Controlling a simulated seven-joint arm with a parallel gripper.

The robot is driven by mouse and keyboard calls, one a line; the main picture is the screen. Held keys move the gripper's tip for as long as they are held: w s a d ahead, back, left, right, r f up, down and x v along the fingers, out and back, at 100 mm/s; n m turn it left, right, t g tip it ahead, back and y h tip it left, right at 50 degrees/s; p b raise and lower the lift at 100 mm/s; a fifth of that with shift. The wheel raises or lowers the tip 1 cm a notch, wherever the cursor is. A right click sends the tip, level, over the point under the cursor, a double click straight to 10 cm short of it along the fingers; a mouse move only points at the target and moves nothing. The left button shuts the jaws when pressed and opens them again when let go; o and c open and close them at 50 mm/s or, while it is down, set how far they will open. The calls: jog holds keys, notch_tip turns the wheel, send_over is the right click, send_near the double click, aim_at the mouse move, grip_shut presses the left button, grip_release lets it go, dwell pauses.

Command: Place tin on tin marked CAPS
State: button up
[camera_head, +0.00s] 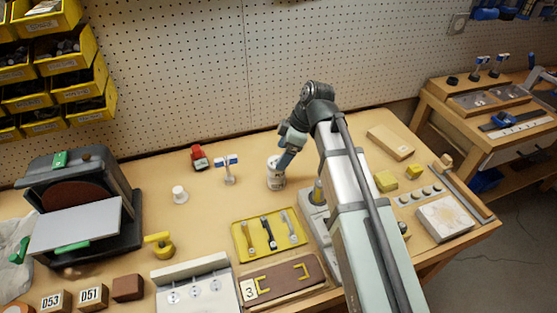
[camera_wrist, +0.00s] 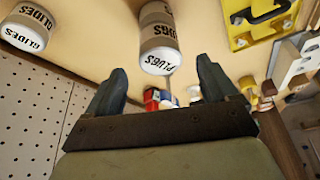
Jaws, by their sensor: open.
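A pale tin (camera_head: 276,180) stands on the bench beside my gripper (camera_head: 285,160), which partly overlaps it in the head view. In the wrist view a white tin marked PLUGS (camera_wrist: 159,40) lies ahead between the lines of the two fingertips. My gripper (camera_wrist: 161,68) is open, its fingers apart with nothing held between them. I cannot read CAPS on any tin. My arm hides part of the bench in the head view.
A sander (camera_head: 80,205) fills the left. A pegboard wall (camera_head: 210,70) bounds the back.

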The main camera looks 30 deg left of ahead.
jog(key=v, duration=0.6)
